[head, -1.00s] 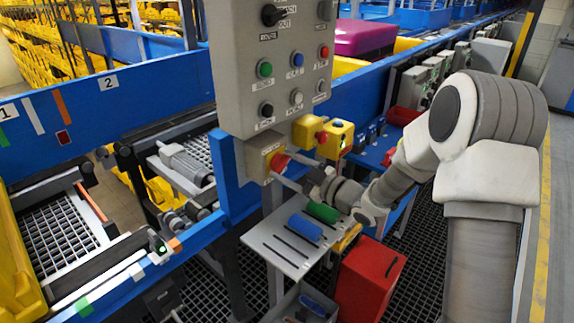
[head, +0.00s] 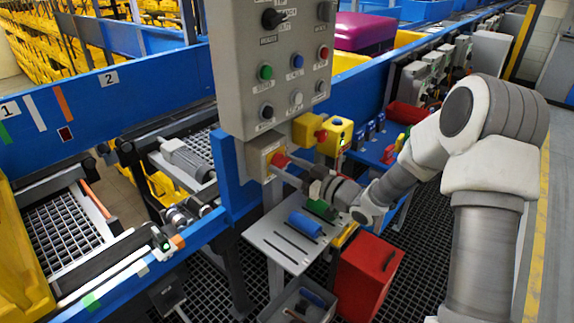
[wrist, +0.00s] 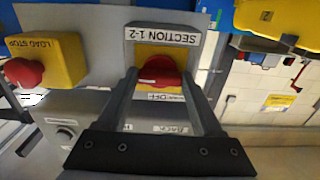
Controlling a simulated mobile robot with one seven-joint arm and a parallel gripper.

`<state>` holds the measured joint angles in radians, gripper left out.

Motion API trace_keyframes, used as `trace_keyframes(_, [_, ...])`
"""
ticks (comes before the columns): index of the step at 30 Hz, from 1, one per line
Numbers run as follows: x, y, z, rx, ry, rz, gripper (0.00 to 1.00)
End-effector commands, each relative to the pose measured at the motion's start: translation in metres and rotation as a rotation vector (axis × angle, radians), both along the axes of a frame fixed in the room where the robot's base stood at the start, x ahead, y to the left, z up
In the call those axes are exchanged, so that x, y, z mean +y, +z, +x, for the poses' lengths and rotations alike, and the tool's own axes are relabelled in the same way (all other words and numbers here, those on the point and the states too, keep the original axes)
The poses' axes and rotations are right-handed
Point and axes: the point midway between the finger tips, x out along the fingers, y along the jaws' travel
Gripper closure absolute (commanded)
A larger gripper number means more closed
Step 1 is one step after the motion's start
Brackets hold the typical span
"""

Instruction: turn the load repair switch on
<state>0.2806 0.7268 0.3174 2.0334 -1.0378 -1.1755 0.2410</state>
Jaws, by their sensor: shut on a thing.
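A red rotary knob (wrist: 160,72) on a yellow plate stands out from a grey box labelled "SECTION 1-2", with "OFF" readable beside the knob. The fingers of my gripper (wrist: 160,82) lie on both sides of this knob and are shut on it. In the head view, my gripper (head: 288,168) reaches the red knob on the side of a small grey box (head: 262,150) under the grey control panel (head: 270,85). I cannot read a "load repair" label in either view.
A yellow box with a red "LOAD STOP" button (wrist: 22,72) sits beside the knob. Below my gripper is a grey shelf (head: 270,250) with a blue and a green cylinder. A red bin (head: 365,275) stands under my forearm. Blue conveyor rails run to the left.

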Motion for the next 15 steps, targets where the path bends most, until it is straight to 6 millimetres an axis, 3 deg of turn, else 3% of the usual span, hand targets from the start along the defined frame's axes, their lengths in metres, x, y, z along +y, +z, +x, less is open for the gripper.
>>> trace_keyframes(10, [-0.0002, -0.0012, -0.0003, 0.007, -0.001, 0.003, 0.88])
trace_keyframes(11, [-0.0002, -0.0012, -0.0003, 0.007, -0.001, 0.003, 0.31])
trace_keyframes(15, [-0.0002, -0.0009, -0.0003, 0.006, -0.001, 0.002, 0.06])
